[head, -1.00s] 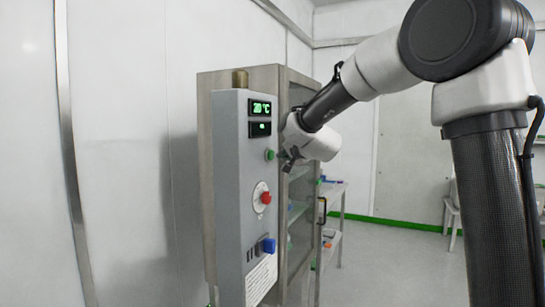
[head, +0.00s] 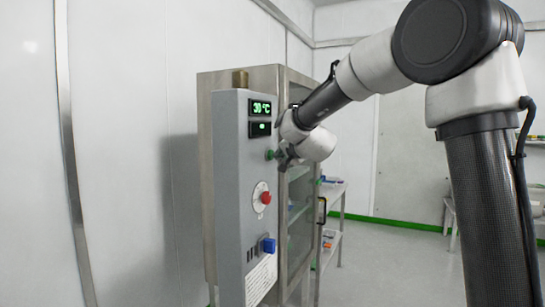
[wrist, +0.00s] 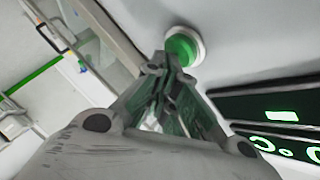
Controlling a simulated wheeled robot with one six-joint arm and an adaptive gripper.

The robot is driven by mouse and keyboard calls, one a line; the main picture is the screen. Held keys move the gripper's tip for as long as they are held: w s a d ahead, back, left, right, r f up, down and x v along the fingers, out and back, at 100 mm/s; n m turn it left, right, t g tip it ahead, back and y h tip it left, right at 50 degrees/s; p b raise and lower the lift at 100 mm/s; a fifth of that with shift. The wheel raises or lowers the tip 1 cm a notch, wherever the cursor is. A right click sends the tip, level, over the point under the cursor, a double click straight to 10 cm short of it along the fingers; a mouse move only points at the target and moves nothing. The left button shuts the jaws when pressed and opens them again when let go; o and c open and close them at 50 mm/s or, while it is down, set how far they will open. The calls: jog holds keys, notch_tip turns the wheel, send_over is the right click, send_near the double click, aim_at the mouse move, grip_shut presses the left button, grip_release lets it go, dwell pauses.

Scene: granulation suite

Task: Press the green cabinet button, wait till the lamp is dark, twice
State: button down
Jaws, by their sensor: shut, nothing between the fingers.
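The green button (head: 269,154) is on the grey control panel (head: 229,190) of the cabinet, below two small displays. In the wrist view the green button (wrist: 182,46) sits in a white ring, just beyond my fingertips. My gripper (head: 278,156) is shut and empty, with its tips right at the button; I cannot tell if they touch it. The gripper (wrist: 163,68) also shows in the wrist view, its tips overlapping the ring's lower edge. The lamp (head: 240,78) on top of the panel looks dull brown, with no clear glow. The upper display (head: 260,108) reads about 30 °C.
Below the green button are a red knob (head: 265,198) on a round plate and a blue switch (head: 268,245). The cabinet's glass door (head: 300,210) is behind my gripper. A shelf table (head: 333,190) stands further back.

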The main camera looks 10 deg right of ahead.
jog(key=shift+w+a, duration=0.2)
jog(key=shift+a, duration=0.05)
jog(key=shift+d, duration=0.1)
dwell(0.5)
jog(key=shift+s+d, duration=0.55)
jog(key=shift+d, duration=0.1)
jog(key=shift+s+d, duration=0.75)
jog(key=shift+d, duration=0.3)
jog(key=shift+s+d, duration=0.75)
jog(key=shift+d, duration=0.25)
